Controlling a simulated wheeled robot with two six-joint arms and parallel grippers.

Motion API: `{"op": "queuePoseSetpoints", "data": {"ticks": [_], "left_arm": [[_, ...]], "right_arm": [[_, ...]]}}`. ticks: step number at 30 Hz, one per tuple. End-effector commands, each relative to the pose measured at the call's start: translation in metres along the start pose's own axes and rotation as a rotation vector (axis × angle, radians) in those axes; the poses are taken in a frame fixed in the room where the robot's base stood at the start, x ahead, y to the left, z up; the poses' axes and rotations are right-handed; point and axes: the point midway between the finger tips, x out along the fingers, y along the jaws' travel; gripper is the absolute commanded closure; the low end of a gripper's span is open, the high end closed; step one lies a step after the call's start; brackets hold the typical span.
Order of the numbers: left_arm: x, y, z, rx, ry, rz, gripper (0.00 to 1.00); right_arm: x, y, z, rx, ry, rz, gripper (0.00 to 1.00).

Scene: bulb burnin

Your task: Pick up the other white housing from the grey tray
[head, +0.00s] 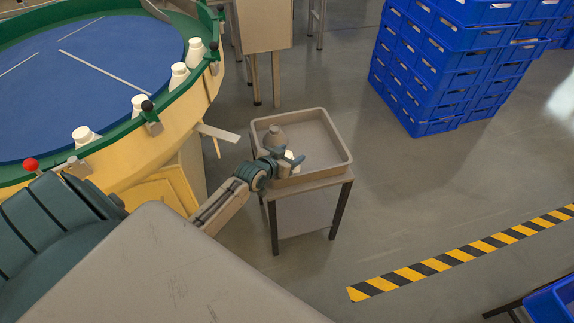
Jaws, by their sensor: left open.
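The grey tray (338,132) sits on a small stand right of the round machine. My left gripper (288,160) is over the tray's near left part, with its jaws open. A small white piece (291,155), probably the white housing, shows between or just behind the fingers and is mostly hidden by them. I cannot tell whether the fingers touch the white piece. My right gripper is not in view.
Several white housings, one of them here (179,76), stand along the green rim of the round blue-topped machine (90,75). Blue crates (440,75) are stacked at the back right. A yellow-black floor stripe (460,254) runs at the lower right. The tray's right half is empty.

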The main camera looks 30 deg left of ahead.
Motion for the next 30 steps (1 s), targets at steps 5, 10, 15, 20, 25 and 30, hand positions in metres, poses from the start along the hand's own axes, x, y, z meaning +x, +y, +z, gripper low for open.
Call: {"op": "queuePoseSetpoints", "data": {"ticks": [5,10,15,20,25,30], "left_arm": [[0.003,0.0,0.0,0.0,-0.001,0.0,0.41],[0.003,0.0,0.0,0.0,-0.001,0.0,0.56],[0.003,0.0,0.0,0.0,-0.001,0.0,0.85],[0.003,0.0,0.001,0.0,-0.003,0.0,0.89],[0.002,0.0,0.002,0.001,-0.004,0.0,0.89],[-0.003,0.0,-0.013,0.003,-0.002,0.0,0.89]], "right_arm": [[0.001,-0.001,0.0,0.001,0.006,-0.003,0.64],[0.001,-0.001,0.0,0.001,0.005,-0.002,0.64],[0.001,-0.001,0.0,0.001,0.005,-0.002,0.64],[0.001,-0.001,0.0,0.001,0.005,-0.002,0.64],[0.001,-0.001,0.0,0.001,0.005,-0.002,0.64],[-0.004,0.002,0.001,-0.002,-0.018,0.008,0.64]]}}
